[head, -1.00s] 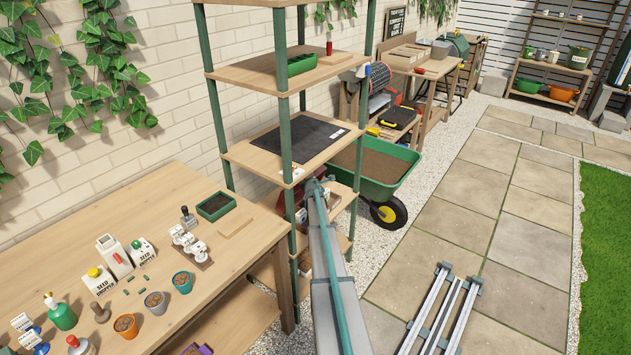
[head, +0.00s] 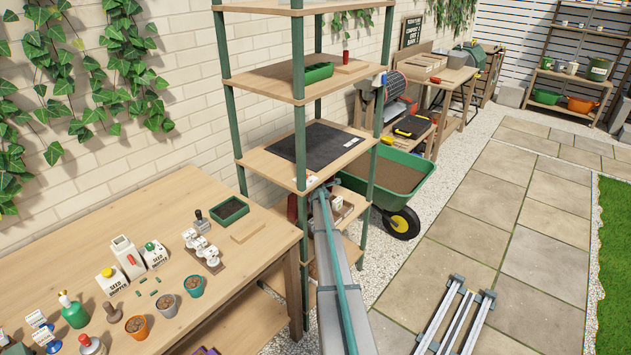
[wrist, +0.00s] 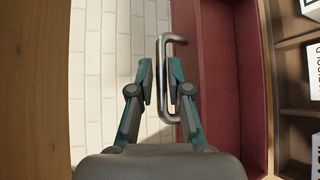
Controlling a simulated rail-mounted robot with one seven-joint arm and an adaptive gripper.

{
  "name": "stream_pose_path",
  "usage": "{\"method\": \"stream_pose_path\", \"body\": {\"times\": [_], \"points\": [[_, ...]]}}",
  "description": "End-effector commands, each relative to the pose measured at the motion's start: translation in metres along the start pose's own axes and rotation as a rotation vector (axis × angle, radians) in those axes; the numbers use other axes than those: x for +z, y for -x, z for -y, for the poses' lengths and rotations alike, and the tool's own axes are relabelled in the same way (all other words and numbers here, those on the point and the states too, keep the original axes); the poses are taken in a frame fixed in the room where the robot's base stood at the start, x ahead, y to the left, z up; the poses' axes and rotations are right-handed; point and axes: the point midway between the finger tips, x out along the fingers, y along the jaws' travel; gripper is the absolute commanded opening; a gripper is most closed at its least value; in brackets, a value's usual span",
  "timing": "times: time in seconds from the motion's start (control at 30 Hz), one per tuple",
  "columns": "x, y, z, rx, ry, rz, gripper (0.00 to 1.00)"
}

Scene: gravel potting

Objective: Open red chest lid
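In the wrist view the red chest (wrist: 252,80) shows as a dark red panel with a recessed face, right of my gripper. A bent metal handle (wrist: 164,105) stands out from its left edge. My gripper (wrist: 161,75) is open, with its two teal fingers on either side of the handle bar. A gap shows beside the bar, and I cannot make out firm contact. In the head view only a red sliver of the chest (head: 292,208) shows behind a green shelf post; my gripper is hidden there. I cannot tell the lid's angle.
Wooden compartments with white boxes (wrist: 312,70) lie right of the red panel in the wrist view. A wooden surface (wrist: 30,90) borders the left side. The green-post shelf (head: 300,130) closely surrounds my arm. A green wheelbarrow (head: 390,180) stands to its right.

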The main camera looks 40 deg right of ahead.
Motion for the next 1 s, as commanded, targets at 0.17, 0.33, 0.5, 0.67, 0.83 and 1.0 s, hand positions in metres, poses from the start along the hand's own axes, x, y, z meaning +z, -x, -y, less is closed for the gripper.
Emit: {"method": "stream_pose_path", "body": {"times": [0.17, 0.33, 0.5, 0.67, 0.83, 1.0], "points": [[0.001, 0.000, -0.002, 0.002, 0.000, 0.001, 0.37], [0.001, 0.000, -0.001, 0.000, 0.000, 0.001, 0.37], [0.001, 0.004, 0.000, -0.001, 0.000, 0.001, 0.37], [0.001, 0.018, 0.000, -0.001, 0.000, 0.001, 0.37], [0.001, 0.045, 0.000, -0.001, 0.000, 0.001, 0.37], [0.001, 0.079, 0.000, -0.001, 0.000, 0.001, 0.37]]}}
